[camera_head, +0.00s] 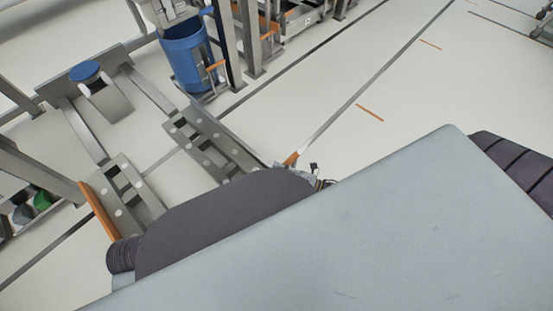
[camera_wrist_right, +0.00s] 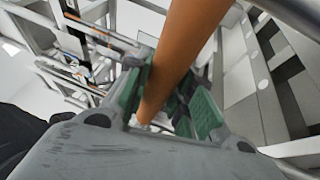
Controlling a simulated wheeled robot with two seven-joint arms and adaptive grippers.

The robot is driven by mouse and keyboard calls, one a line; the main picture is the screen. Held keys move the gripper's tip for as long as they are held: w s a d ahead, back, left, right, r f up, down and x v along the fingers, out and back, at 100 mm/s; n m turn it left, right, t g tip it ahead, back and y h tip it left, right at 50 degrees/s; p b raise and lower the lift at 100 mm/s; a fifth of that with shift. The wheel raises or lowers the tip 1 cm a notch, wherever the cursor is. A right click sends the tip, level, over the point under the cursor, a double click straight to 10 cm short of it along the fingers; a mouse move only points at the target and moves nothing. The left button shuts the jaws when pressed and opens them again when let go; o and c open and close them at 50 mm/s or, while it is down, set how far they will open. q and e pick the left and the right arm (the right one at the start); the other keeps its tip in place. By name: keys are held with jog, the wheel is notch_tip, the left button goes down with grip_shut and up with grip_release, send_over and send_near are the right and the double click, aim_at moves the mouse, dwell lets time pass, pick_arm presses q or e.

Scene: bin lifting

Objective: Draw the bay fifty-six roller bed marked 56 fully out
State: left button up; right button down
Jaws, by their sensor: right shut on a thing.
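A grey roller bed with pale round rollers shows in the head view as two rails, one in the middle (camera_head: 215,145) and one at the left (camera_head: 125,200). A short orange piece (camera_head: 291,158) shows at the middle rail's near end, and an orange bar (camera_head: 98,210) lies along the left rail. My right gripper (camera_head: 312,178) is mostly hidden behind my own body. In the right wrist view its green-padded fingers (camera_wrist_right: 168,98) are shut around an orange bar handle (camera_wrist_right: 185,45). A grey rail with pale discs (camera_wrist_right: 262,80) runs beside it. No bay number is readable. My left gripper is not seen.
A blue bin (camera_head: 187,58) stands behind the rails, beside grey rack posts (camera_head: 249,40). A blue-topped round object (camera_head: 85,72) sits on the frame at the left. Pale floor (camera_head: 340,120) is open to the right, with dark lines and orange marks.

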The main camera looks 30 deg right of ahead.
jog(key=shift+s+f, duration=0.1)
jog(key=shift+s, duration=0.15)
jog(key=c, duration=1.2)
grip_release()
jog(key=shift+s+d, duration=0.15)
jog(key=v, duration=1.2)
